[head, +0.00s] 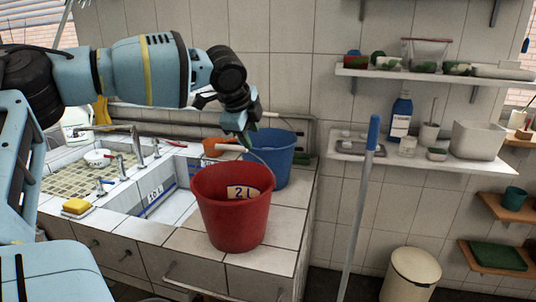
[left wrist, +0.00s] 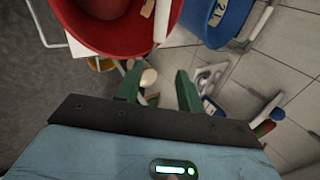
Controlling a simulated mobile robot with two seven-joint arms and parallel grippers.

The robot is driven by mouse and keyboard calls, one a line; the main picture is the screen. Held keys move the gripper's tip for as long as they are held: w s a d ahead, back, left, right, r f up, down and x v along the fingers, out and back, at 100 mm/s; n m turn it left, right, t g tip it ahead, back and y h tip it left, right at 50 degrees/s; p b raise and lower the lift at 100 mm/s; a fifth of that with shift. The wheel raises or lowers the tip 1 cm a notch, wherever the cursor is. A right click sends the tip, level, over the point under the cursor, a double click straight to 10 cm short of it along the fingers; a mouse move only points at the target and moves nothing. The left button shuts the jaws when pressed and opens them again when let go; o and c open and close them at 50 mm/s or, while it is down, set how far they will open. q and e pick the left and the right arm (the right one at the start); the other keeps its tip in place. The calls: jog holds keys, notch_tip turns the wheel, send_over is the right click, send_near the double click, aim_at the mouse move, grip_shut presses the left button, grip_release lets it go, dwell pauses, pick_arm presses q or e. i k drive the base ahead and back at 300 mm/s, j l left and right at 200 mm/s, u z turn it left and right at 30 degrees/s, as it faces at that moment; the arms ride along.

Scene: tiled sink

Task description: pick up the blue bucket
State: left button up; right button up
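The blue bucket (head: 283,157) stands upright on the tiled counter, behind and to the right of the red bucket (head: 233,215), which partly hides it. In the left wrist view the blue bucket (left wrist: 232,22) is at the top right, beside the red bucket (left wrist: 78,30). I cannot tell whether a finger touches the handle. My right gripper is not in view.
The tiled sink (head: 165,205) is left of the buckets, with a tap (head: 125,130) and a yellow sponge (head: 76,206). An orange container (head: 214,147) stands behind the red bucket. A blue-topped pole (head: 360,205) stands right of the counter. Shelves (head: 430,160) with bottles and bins line the right wall.

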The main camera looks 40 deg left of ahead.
aim_at(276, 146)
jog(key=i+j, duration=0.4)
jog(key=j, duration=0.2)
jog(key=i+j, duration=0.45)
jog(key=j, duration=0.1)
